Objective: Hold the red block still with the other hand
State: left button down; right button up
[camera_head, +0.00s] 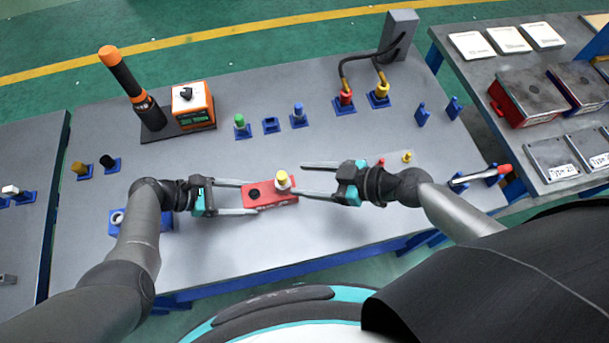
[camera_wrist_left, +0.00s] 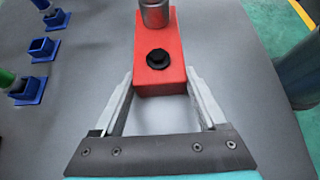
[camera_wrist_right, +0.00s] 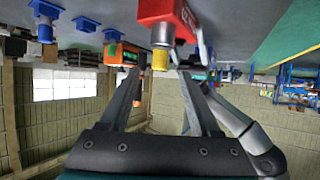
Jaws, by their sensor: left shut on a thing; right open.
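The red block (camera_head: 263,197) lies on the grey table near its front edge. It has a black round socket at its left and a metal part with a yellow top (camera_head: 282,180) standing at its right end. My left gripper (camera_head: 250,197) is shut on the block's left end, one finger along each side; the left wrist view shows the block (camera_wrist_left: 172,75) between the fingers. My right gripper (camera_head: 303,180) is open, with its fingertips just right of the block and the yellow-topped part. In the right wrist view the block (camera_wrist_right: 168,14) and yellow top (camera_wrist_right: 160,60) are ahead of the fingers.
Blue holders with green, blue, red and yellow-topped parts (camera_head: 298,116) stand behind the block. An orange box (camera_head: 193,105) and an orange-black cylinder (camera_head: 130,80) stand at the back left. A blue holder (camera_head: 160,222) lies beside my left arm.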

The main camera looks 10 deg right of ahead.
dwell(0.3)
jog(key=v, duration=1.2)
pick_arm(q)
grip_release()
jog(key=v, duration=1.2)
